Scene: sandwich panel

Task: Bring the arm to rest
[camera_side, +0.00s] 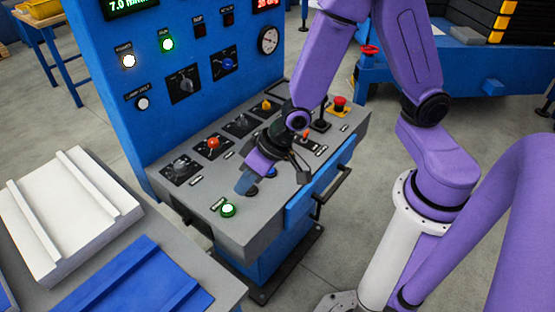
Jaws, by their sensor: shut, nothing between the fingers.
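My gripper (246,184) is shut and empty. It hangs tilted over the grey sloped console (245,228) of a blue control panel, at the end of my purple arm. Its tip is close above the console, up and right of a lit green button (228,209). A dark round control beside the tip is partly hidden by it. I cannot tell whether the tip touches anything.
The console carries an orange-red knob (212,142), a yellow knob (266,104) and a red mushroom button (340,101). The upright blue panel (205,110) rises behind. A white slab (70,208) and a blue slab (135,280) lie at left. A black handle (333,185) sticks out in front.

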